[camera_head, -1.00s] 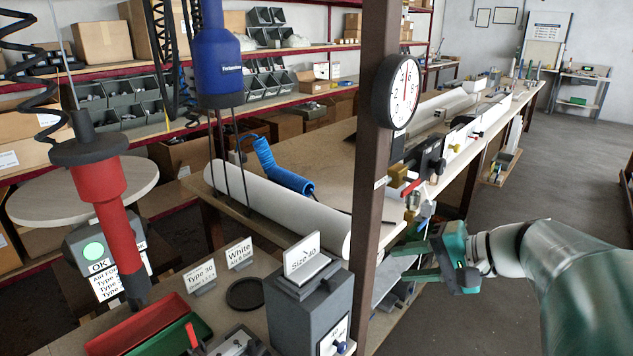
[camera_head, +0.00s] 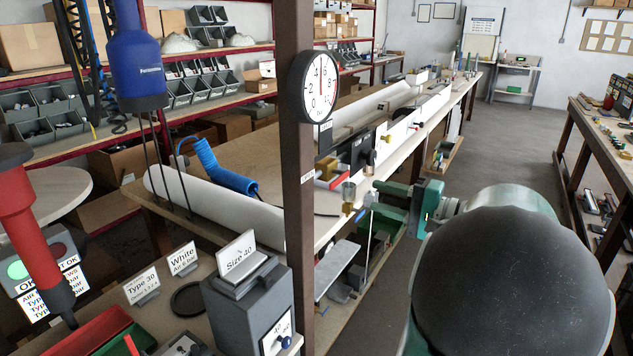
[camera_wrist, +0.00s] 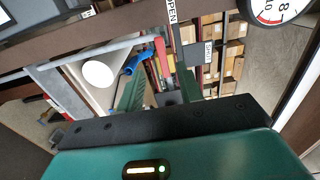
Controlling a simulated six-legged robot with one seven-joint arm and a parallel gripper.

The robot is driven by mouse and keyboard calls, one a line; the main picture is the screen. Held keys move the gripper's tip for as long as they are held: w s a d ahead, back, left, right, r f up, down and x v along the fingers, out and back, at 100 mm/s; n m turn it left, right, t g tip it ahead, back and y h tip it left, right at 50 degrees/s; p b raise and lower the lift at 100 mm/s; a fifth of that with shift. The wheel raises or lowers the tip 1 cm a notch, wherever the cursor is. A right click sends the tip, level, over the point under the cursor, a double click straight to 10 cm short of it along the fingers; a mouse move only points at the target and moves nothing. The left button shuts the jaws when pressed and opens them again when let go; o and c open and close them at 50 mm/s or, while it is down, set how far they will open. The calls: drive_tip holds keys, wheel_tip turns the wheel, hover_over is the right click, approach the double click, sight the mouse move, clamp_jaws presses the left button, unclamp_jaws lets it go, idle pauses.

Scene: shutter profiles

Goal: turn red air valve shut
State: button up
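The red valve lever (camera_head: 330,181) is on the fittings just right of the brown post in the head view, beside a brass fitting (camera_head: 348,193). In the wrist view a red lever (camera_wrist: 160,48) hangs near an OPEN label (camera_wrist: 171,11), with a SHUT label (camera_wrist: 207,54) further right. My gripper (camera_head: 382,200) is to the right of the lever in the head view, with a gap between them. Its two green fingers are apart; they also show in the wrist view (camera_wrist: 158,88). Nothing is seen between them. The valve body is partly unclear.
The brown post (camera_head: 296,200) with a round gauge (camera_head: 320,86) stands left of the valve. A long bench (camera_head: 400,135) with white profiles runs back behind it. A grey box (camera_head: 245,310) with a Size 40 card is in front. Open floor (camera_head: 500,130) lies right.

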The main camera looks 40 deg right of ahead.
sight(336, 184)
drive_tip(key=x, duration=1.3)
drive_tip(key=shift+w, duration=0.25)
drive_tip(key=shift+c, duration=0.5)
clamp_jaws()
